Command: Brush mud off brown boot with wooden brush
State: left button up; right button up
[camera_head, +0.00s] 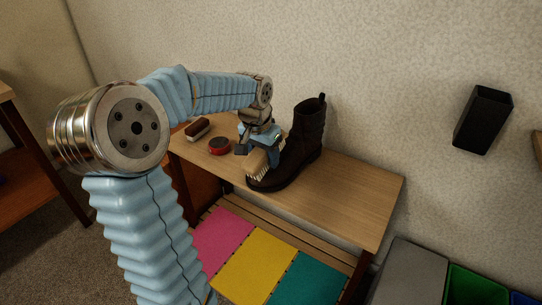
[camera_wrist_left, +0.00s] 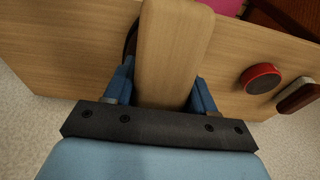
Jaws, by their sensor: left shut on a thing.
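The dark brown boot (camera_head: 305,138) stands upright on the wooden table, its toe toward the front edge. My left gripper (camera_head: 262,146) is shut on the wooden brush (camera_head: 257,162), which has pale bristles and a light wooden back. The bristles are at the boot's toe and seem to touch it, though exact contact is hard to tell. In the left wrist view, the brush's wooden back (camera_wrist_left: 172,50) lies between the blue fingers (camera_wrist_left: 160,92) and hides most of the boot. I cannot make out mud on the boot. My right gripper is not in view.
A red round tin (camera_head: 220,146) and a dark brush with a reddish-brown back (camera_head: 198,128) lie on the table (camera_head: 345,195), left of the boot. The table's right part is bare. Pink, yellow and teal mats (camera_head: 257,265) lie below. A black holder (camera_head: 483,119) hangs on the wall.

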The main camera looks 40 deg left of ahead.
pick_arm(q)
jog(key=shift+s+a+f+p, duration=0.1)
jog(key=shift+a+p, duration=0.05)
jog(key=shift+a, duration=0.95)
jog(key=shift+s+a+p, duration=0.1)
jog(key=shift+a+p, duration=0.05)
jog(key=shift+a, duration=0.9)
jog(key=shift+w+d+f+b, duration=0.1)
jog(key=shift+w+d+b, duration=0.1)
jog(key=shift+d, duration=1.1)
jog(key=shift+w+d+f+b, duration=0.1)
jog(key=shift+w+d+b, duration=0.05)
jog(key=shift+d, duration=1.15)
jog(key=shift+w+d+b, duration=0.15)
jog(key=shift+d+b, duration=0.05)
jog(key=shift+d, duration=1.1)
jog(key=shift+s+a+f+p, duration=0.1)
jog(key=shift+s+a+p, duration=0.1)
jog(key=shift+a, duration=1.1)
jog(key=shift+s+a+f+p, duration=0.1)
jog(key=shift+a+p, duration=0.05)
jog(key=shift+a, duration=1.2)
jog(key=shift+s+a+p, duration=0.15)
jog(key=shift+a+p, duration=0.05)
jog(key=shift+a, duration=1.1)
jog(key=v, duration=0.6)
jog(key=v, duration=0.3)
